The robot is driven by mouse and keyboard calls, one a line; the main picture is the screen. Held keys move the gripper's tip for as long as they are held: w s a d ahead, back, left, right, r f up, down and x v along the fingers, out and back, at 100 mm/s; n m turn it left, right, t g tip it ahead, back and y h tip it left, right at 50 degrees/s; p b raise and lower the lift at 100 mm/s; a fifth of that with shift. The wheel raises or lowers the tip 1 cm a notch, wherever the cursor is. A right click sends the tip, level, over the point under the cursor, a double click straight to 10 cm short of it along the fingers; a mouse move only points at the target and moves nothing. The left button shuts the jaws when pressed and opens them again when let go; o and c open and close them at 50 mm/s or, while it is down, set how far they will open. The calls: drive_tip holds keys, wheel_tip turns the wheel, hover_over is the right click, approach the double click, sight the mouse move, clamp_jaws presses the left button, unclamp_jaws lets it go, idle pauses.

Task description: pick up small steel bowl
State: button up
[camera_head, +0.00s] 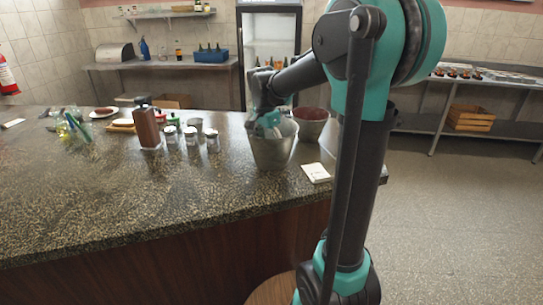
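My gripper (268,121) points down at the mouth of a grey metal bucket (272,153) near the counter's right end. Its fingertips are small and partly hidden by the rim, so I cannot tell whether they are open or hold anything. I cannot make out a small steel bowl for certain. A small grey metal vessel (196,124) stands behind the shakers, left of the bucket, and may be a cup or bowl.
A second bucket (311,125), reddish inside, stands behind and right of the first. A white pad (316,173) lies at the right edge. Metal-lidded shakers (212,141) and a brown bottle (146,128) stand left. The counter's front left (90,205) is clear.

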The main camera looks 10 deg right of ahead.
drive_tip(key=shift+f, duration=0.2)
drive_tip(key=c, duration=0.8)
drive_tip(key=shift+c, duration=0.2)
